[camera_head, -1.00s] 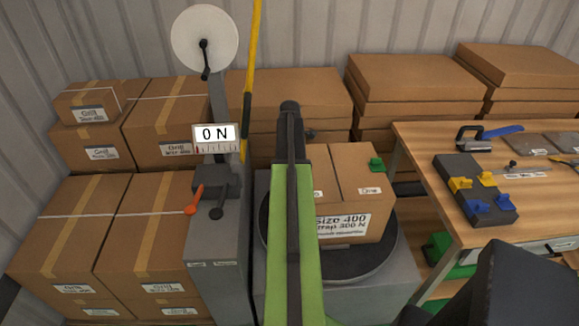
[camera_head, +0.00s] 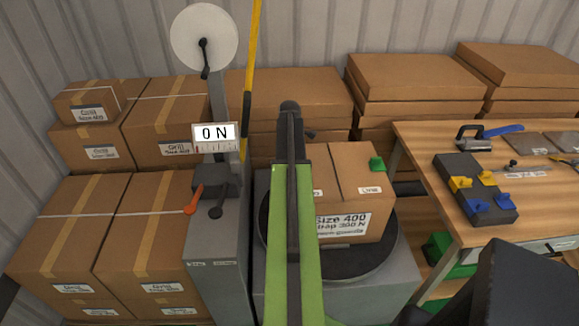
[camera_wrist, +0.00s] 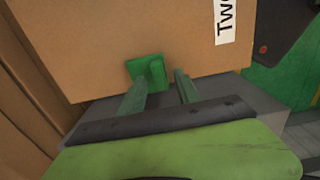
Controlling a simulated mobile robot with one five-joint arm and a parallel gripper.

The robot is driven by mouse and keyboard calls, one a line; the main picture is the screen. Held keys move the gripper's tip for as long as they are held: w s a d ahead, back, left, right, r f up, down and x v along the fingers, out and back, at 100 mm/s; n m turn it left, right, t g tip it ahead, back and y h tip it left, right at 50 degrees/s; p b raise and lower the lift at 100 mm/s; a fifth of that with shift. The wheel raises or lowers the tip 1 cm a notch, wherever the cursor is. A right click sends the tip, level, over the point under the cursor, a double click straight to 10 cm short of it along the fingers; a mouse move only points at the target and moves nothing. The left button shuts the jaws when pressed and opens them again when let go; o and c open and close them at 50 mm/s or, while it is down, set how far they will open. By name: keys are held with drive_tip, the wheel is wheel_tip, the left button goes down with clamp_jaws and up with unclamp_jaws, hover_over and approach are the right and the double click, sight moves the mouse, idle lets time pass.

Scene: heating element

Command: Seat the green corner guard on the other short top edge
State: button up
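The carton (camera_head: 345,215) marked Size 400 sits on a dark round turntable (camera_head: 370,268). One green corner guard (camera_head: 376,164) sits on its right short top edge in the head view. In the wrist view another green corner guard (camera_wrist: 147,72) lies against the carton (camera_wrist: 110,45) at its near edge, with a raised tab. My gripper (camera_wrist: 160,80) is at this guard; its two fingers are apart, one on each side of the tab, with a visible gap at the right finger. Contact at the left finger cannot be told. My arm hides this edge in the head view.
A grey post with a crank wheel (camera_head: 204,40) and a 0 N display (camera_head: 214,133) stands left of the turntable. Stacked cartons (camera_head: 110,235) fill the left and back. A workbench (camera_head: 440,190) with blue and yellow pieces on a dark block stands right.

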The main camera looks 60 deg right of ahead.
drive_tip(key=shift+r, duration=0.1)
wheel_tip(320, 180, up, 17)
drive_tip(key=p, duration=1.7)
drive_tip(key=shift+r, duration=0.15)
